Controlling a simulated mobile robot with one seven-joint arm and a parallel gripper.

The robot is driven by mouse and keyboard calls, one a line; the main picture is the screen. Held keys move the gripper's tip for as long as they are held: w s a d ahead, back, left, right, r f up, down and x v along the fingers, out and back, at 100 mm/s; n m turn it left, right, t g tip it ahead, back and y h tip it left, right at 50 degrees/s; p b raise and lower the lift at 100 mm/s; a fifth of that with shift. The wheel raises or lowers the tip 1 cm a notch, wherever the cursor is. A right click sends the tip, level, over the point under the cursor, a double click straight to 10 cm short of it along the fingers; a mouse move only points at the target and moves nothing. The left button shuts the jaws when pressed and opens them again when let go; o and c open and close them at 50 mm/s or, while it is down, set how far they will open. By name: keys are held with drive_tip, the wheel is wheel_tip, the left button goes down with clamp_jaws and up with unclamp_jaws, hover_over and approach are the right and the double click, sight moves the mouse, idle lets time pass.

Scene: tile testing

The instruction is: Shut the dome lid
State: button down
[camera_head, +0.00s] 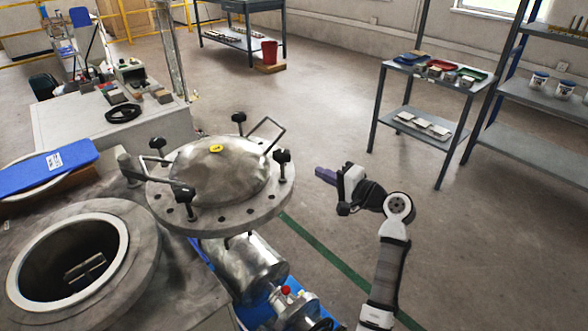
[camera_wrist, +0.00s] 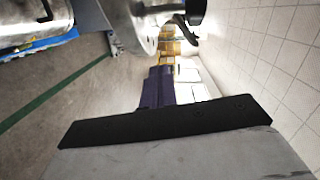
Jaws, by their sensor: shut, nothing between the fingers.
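The dome lid (camera_head: 225,178) is a shiny metal dome on a flat flange with several black clamp knobs and a bent rod handle (camera_head: 267,132). It stands off to the right and behind the round vessel opening (camera_head: 88,240), which is uncovered, with something lying inside. My gripper (camera_head: 323,175) is shut and empty, its purple fingers pointing left toward the lid's right rim with a gap between. The fingers (camera_wrist: 158,88) also show in the wrist view. A shiny metal part with a black knob shows above them there; it looks like the lid's edge.
A metal cylinder (camera_head: 243,268) and piping sit below the lid. A shelf rack with trays (camera_head: 435,72) stands at the right. The floor between rack and lid is clear.

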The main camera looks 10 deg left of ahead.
drive_tip(key=shift+m+y, duration=0.5)
drive_tip(key=shift+y, duration=0.1)
drive_tip(key=shift+w+a+r+p, duration=0.1)
drive_tip(key=shift+a+p, duration=0.85)
drive_tip(key=shift+a, duration=1.15)
drive_tip(key=shift+w+a+r+p, duration=0.1)
drive_tip(key=shift+a+p, duration=0.8)
drive_tip(key=shift+a, duration=1.15)
